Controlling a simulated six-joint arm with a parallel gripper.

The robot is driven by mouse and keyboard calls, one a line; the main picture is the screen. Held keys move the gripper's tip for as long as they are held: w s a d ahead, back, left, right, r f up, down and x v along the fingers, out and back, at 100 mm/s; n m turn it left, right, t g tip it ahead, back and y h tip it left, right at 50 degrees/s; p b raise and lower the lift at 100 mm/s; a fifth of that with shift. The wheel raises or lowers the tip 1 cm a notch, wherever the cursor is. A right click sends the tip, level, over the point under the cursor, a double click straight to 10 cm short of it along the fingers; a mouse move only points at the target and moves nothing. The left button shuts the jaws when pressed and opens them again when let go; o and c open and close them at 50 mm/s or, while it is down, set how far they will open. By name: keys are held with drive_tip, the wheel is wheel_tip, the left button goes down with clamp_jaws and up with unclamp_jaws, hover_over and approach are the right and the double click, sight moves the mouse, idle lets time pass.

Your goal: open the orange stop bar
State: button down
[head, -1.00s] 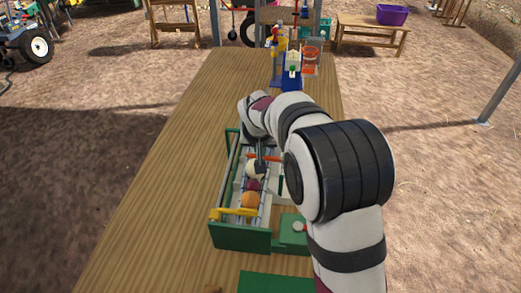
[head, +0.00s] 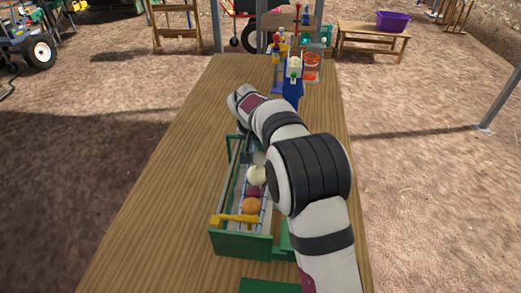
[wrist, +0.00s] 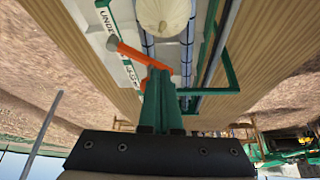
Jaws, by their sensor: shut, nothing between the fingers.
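The orange stop bar (wrist: 142,56) shows in the wrist view, with its knobbed end (wrist: 112,43) to the left over the labelled white rail. It crosses the blue-railed track at a slant. My gripper (wrist: 160,76) is shut and empty. Its green fingers overlap the bar's right end in the picture; whether they touch it I cannot tell. A white onion (wrist: 163,14) lies just beyond the bar; it also shows in the head view (head: 257,174). In the head view I cannot make out the bar behind my arm.
The green-framed track (head: 240,246) stands on a wooden table (head: 165,195). A purple-red onion (head: 253,192) and an orange-brown onion (head: 251,205) lie in it, by a yellow bar (head: 238,218) at the near end. A blue device (head: 293,90) stands at the table's far end.

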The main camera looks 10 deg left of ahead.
drive_tip(key=w+m+h, duration=0.1)
drive_tip(key=m, duration=0.1)
drive_tip(key=w+d+m+g+h, duration=0.1)
drive_tip(key=w+m, duration=0.1)
drive_tip(key=shift+d+m, duration=0.15)
drive_tip(key=shift+m, duration=0.25)
drive_tip(key=shift+w+d, duration=0.65)
drive_tip(key=shift+d, duration=0.1)
drive_tip(key=shift+w+d, duration=0.1)
